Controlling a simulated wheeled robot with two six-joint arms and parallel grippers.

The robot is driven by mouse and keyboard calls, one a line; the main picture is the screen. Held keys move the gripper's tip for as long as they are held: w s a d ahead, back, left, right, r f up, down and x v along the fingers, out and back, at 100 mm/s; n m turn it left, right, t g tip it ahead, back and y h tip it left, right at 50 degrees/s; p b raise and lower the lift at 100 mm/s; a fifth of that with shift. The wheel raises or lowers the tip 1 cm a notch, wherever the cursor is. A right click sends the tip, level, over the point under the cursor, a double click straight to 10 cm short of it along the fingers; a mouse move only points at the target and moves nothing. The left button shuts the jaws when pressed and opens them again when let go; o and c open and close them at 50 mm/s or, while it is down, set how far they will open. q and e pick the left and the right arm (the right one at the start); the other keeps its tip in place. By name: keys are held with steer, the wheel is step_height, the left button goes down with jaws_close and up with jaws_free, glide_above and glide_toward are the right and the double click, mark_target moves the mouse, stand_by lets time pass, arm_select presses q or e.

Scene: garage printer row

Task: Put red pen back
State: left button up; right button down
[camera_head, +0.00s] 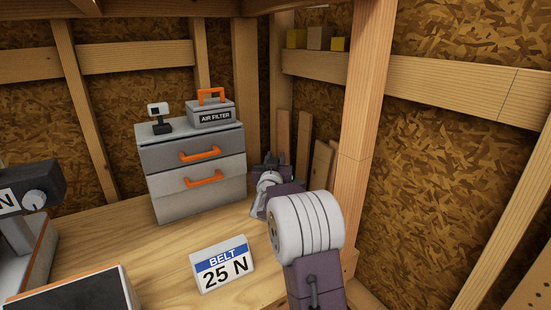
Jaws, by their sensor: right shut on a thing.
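My right arm comes in from the bottom, right of the middle. My right gripper (268,160) is at its far end, small and partly hidden behind my own arm links, above the back right of the bench near the wall corner. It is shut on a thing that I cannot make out. I see no red pen anywhere in this view. My left gripper is not in view.
A grey drawer cabinet (200,200) with orange handles stands left of my right gripper. A "BELT 25 N" sign (222,266) stands in front. A wooden post (362,150) rises at right.

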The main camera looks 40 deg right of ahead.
steer(key=c, duration=1)
jaws_free()
steer(key=v, duration=0.9)
steer(key=shift+f, duration=0.1)
